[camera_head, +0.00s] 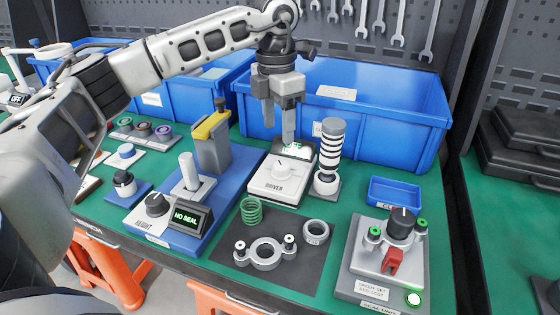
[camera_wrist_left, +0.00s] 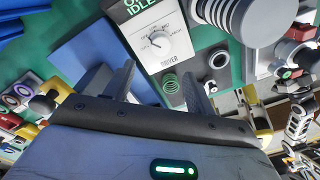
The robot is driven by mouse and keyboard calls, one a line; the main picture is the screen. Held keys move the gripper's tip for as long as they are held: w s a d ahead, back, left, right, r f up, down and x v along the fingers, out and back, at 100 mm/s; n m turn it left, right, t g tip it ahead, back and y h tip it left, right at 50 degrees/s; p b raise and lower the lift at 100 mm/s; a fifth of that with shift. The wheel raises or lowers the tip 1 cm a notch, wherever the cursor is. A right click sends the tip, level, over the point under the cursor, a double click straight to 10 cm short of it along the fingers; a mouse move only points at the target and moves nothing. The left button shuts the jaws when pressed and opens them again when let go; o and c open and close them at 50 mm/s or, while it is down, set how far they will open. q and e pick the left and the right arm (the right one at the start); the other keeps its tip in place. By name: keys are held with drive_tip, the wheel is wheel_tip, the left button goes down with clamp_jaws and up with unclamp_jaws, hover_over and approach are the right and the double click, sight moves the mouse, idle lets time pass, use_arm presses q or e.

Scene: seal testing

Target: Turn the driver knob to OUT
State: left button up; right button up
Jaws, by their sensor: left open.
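The driver box (camera_head: 270,190) is white, labelled DRIVER, and stands on the table near the middle. Its white round knob (camera_head: 281,170) is on the top face; the knob also shows in the left wrist view (camera_wrist_left: 158,41). I cannot tell which mark its pointer faces. A green screen (camera_wrist_left: 130,8) at the box's far edge reads IDLE below a partly cut line. My left gripper (camera_head: 279,128) points down above and behind the box, its fingers apart and empty, not touching the knob. In the left wrist view (camera_wrist_left: 147,82) the fingers are spread. My right gripper is not in view.
A striped cylinder (camera_head: 332,145) stands close right of the driver. A blue base with a NO SEAL display (camera_head: 187,217) is on the left. A dark mat (camera_head: 300,279) with a green spring and rings lies in front. Blue bins (camera_head: 390,125) stand behind.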

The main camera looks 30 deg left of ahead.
sight(280, 165)
use_arm(q)
drive_tip(key=f, duration=0.9)
drive_tip(key=shift+s+d+f, duration=0.1)
drive_tip(key=shift+d+f, duration=0.05)
drive_tip(key=shift+d, duration=0.05)
drive_tip(key=c, duration=1)
